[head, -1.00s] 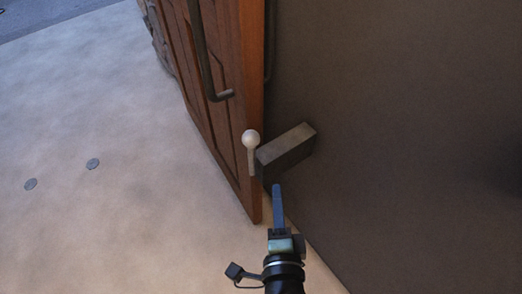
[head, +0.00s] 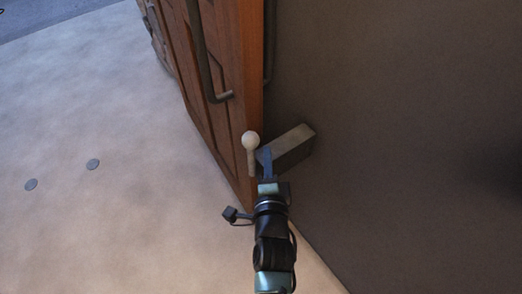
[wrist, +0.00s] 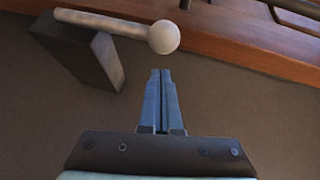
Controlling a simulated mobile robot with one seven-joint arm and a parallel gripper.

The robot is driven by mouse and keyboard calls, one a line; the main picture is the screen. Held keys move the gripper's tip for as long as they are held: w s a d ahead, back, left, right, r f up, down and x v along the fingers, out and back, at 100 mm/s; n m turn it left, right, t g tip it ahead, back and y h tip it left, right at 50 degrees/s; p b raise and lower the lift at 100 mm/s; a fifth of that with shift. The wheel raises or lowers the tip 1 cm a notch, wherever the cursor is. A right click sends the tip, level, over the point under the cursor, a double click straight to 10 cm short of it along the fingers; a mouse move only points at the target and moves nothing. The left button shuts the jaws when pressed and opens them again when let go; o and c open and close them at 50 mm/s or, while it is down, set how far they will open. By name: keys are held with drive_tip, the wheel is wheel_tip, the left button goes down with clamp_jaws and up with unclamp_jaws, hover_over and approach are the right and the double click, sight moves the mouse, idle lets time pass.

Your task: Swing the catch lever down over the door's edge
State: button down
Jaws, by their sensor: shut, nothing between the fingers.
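The catch lever (head: 251,153) is a pale rod with a white ball knob. In the head view it stands with the knob up, beside the wooden door's edge. The lever sits by a grey metal block (head: 290,150) on the dark wall. The wooden door (head: 225,70) stands at the left of the block. My gripper (head: 267,155) is shut and empty, close to the block and lever; in the wrist view a gap shows between fingertips and knob.
A dark bar handle (head: 205,60) runs along the door's face, and another bar shows behind the door's edge. The dark wall (head: 400,130) fills the right side. The pale floor (head: 90,230) at left is open, with two flat grey discs.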

drive_tip(key=shift+w+a+f+p, duration=0.15)
drive_tip(key=shift+w+a+p, duration=0.15)
drive_tip(key=shift+w+a, duration=0.45)
